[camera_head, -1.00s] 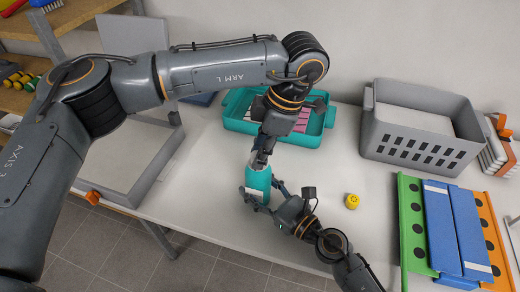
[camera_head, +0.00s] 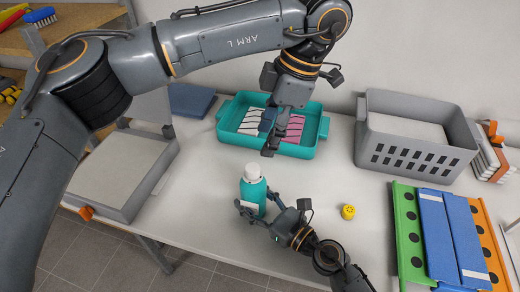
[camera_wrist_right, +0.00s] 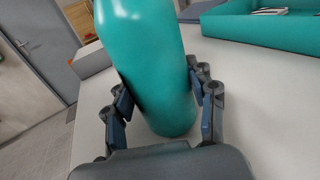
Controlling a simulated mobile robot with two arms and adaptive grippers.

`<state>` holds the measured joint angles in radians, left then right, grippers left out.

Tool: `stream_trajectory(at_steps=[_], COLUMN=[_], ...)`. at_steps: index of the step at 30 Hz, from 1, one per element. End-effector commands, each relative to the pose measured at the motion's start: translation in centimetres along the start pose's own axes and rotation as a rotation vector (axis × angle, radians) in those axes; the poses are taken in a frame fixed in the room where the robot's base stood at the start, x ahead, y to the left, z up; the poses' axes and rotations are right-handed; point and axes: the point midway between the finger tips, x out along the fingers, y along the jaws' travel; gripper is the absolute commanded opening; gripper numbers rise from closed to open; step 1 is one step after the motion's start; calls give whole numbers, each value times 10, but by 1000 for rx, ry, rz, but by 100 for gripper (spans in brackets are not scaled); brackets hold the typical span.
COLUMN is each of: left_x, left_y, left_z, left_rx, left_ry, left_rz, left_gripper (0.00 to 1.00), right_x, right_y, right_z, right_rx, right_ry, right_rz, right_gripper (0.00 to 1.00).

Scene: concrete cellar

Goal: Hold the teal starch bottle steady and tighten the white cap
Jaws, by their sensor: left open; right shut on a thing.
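The teal starch bottle (camera_head: 252,192) stands upright near the front edge of the table, with the white cap (camera_head: 252,171) on its top. My right gripper (camera_head: 254,210) is shut on the lower body of the bottle, one finger on each side. In the right wrist view the teal bottle (camera_wrist_right: 150,65) fills the space between the fingers, and its top is out of that frame. My left gripper (camera_head: 269,150) is open and empty, pointing down above and behind the bottle, clear of the cap. Whether the cap is fully tight cannot be told.
A teal tray (camera_head: 226,134) with white and pink items lies behind the bottle. A grey basket (camera_head: 417,154) stands at back right. A yellow cap-like piece (camera_head: 348,212) lies right of my right gripper. A grey open box (camera_head: 160,168) is at left, colored panels (camera_head: 408,225) at right.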

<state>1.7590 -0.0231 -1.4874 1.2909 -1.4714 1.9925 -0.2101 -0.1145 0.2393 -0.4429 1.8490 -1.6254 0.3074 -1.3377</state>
Motion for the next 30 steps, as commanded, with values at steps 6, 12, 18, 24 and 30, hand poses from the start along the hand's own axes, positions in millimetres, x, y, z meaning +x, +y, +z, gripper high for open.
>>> stream_trajectory(at_steps=[6,12,18,24,30], left_x=[-24,-26,-26,-26,-26], left_y=[0,0,0,0,0], left_z=[0,0,0,0,0], left_rx=[0,0,0,0,0], left_ry=[0,0,0,0,0], left_rz=[0,-1,-1,-1,-1], left_gripper=[53,53,53,53,53], right_x=[0,0,0,0,-6], right_y=[0,0,0,0,0], right_z=[0,0,0,0,-1], right_rx=[0,0,0,0,1], right_ry=[-1,-1,-1,0,2], right_rz=[0,0,0,0,0], right_gripper=[10,10,82,82,82])
